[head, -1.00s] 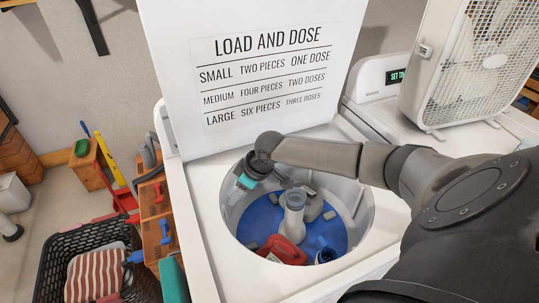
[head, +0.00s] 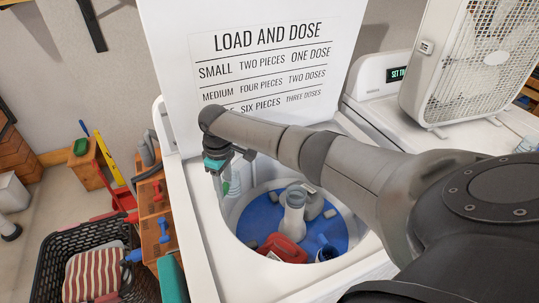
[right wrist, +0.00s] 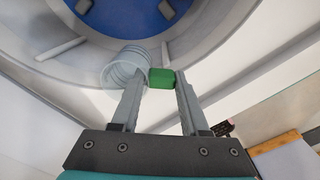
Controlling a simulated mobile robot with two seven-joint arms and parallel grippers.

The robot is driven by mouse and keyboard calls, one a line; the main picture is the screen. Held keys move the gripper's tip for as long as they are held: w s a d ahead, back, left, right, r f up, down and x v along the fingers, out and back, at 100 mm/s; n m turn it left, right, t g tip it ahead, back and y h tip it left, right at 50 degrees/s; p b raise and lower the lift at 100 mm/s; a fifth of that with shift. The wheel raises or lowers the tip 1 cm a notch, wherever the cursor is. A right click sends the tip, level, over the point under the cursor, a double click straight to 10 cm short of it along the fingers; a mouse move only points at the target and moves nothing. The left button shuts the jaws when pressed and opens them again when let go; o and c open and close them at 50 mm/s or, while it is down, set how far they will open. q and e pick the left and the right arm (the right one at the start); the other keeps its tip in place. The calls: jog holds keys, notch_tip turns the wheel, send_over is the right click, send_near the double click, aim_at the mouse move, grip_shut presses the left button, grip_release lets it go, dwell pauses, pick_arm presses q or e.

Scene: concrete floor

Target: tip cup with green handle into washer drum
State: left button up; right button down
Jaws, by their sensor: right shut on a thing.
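My right gripper (head: 225,184) hangs at the left rim of the washer drum (head: 352,206). In the right wrist view it is shut on the green handle (right wrist: 162,78) of a clear, ribbed cup (right wrist: 127,68). The cup is on the left of the fingers, over the drum's edge in that view. In the head view the cup is small and hard to make out; I cannot tell its contents. The drum is white inside with a blue bottom (head: 262,222) and a pale central post (head: 293,212). My left gripper is not in view.
The raised lid (head: 180,60) carries a dosing sign behind the opening. A box fan (head: 470,70) stands at the right. A black basket (head: 60,250) with striped cloth is at the left.

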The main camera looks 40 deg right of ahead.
jog(key=shift+a+r, duration=0.1)
jog(key=shift+r, duration=0.1)
dwell(0.4)
notch_tip(320, 180, up, 5)
jog(key=p, duration=0.5)
jog(key=shift+p, duration=0.3)
